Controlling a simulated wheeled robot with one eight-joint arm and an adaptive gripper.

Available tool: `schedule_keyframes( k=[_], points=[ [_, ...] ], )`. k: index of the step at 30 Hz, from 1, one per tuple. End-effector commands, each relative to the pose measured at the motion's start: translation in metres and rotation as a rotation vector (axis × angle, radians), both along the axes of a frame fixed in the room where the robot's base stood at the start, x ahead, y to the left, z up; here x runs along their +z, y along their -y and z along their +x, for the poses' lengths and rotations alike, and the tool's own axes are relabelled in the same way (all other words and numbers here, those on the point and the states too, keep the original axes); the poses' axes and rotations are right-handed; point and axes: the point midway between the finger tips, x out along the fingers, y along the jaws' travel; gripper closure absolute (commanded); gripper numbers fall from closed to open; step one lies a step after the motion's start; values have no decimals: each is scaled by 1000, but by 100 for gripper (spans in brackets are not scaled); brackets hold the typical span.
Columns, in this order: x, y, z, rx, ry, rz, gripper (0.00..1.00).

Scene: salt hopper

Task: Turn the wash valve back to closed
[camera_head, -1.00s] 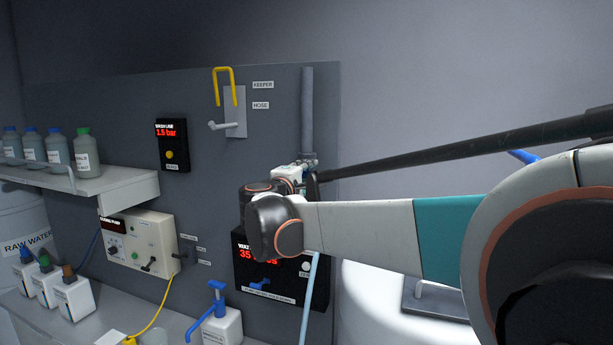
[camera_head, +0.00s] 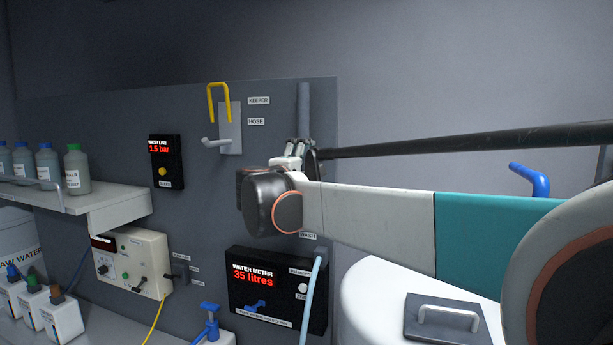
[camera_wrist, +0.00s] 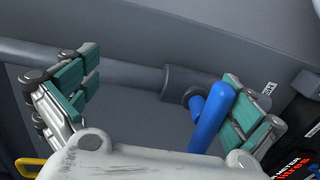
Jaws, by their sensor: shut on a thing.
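The wash valve is a dark fitting (camera_wrist: 183,82) on a grey pipe with a blue lever (camera_wrist: 211,118), seen in the wrist view. My gripper (camera_wrist: 160,95) is around the lever and shut on it. The lever lies against the right finger, while the left finger shows well apart from it. In the head view my gripper (camera_head: 296,155) is at the lower part of the upright grey pipe (camera_head: 303,108), and my wrist hides the valve there.
A yellow keeper hook (camera_head: 218,100) hangs left of the pipe. The wash line display (camera_head: 165,160) reads 1.5 bar. The water meter (camera_head: 277,290) below my wrist reads 35 litres. A white lidded vessel (camera_head: 375,300) and a bent blue pipe (camera_head: 533,180) are at right.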

Motion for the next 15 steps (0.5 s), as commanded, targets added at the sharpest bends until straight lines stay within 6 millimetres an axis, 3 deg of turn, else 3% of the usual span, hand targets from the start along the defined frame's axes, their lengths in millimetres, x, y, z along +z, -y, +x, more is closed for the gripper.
schedule_keyframes(
  k=[1,5,8,10,11,15],
  points=[
    [10,-5,-2,12,6,0,18],
    [10,-6,-5,11,6,-1,22],
    [8,-7,-10,10,4,0,43],
    [7,-8,-13,8,3,0,63],
    [6,-9,-15,8,3,0,67],
    [4,-10,-22,6,2,1,67]
  ],
)
